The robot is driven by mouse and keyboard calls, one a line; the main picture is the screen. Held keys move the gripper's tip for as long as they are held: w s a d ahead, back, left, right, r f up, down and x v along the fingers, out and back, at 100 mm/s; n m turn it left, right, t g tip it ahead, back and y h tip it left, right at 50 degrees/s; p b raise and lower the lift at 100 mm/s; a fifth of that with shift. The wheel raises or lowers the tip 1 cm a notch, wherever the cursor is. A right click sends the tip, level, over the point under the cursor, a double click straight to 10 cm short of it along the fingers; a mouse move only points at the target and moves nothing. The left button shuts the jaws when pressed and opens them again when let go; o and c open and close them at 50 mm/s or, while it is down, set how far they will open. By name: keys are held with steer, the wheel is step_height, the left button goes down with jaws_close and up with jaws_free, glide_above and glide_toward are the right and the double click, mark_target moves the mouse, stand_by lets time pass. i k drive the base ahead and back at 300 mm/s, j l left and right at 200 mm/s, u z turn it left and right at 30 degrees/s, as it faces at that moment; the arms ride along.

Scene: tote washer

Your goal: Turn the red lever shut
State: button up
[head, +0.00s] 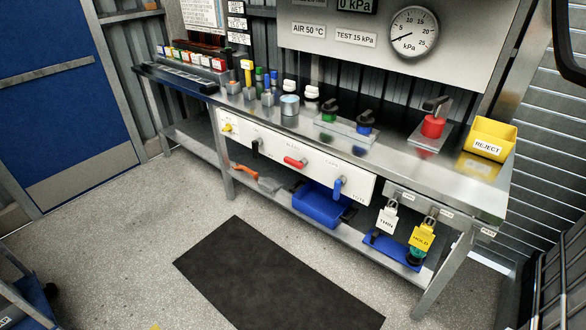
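The red lever (295,162) is on the white panel (318,176) along the front of the steel bench. Its handle lies roughly sideways, along the panel's length. On the same panel are a yellow lever (229,128) and a black lever (257,146) to its left, and a blue lever (338,188) to its right that hangs downward. Small lettering on the panel is too small to read surely. My gripper is not in view, and nothing touches the red lever.
The bench top (390,146) holds bottles, several coloured fittings, a red-bodied fitting (433,126) and a yellow REJECT bin (490,138). A blue tray (318,203) sits on the lower shelf. Tags hang at the right end. A dark mat (275,275) lies on open floor before the bench.

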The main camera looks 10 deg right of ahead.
mark_target(299, 164)
steer(key=k+u, duration=0.35)
steer(key=k+j+u, duration=0.15)
steer(key=u, duration=0.15)
steer(key=i+u, duration=0.25)
steer(key=i, duration=0.25)
steer(key=i+l+u, duration=0.15)
steer(key=i+u, duration=0.15)
steer(key=i, duration=0.2)
steer(key=i+l, duration=0.15)
steer(key=i, duration=0.75)
steer(key=i+l, duration=0.1)
steer(key=i, duration=0.85)
steer(key=i+z, duration=0.1)
steer(key=z, duration=0.35)
steer(key=i+z, duration=0.1)
steer(key=z, duration=0.3)
steer(key=i+j+z, duration=0.1)
steer(key=z, duration=0.35)
steer(key=i+j+z, duration=0.1)
steer(key=z, duration=0.3)
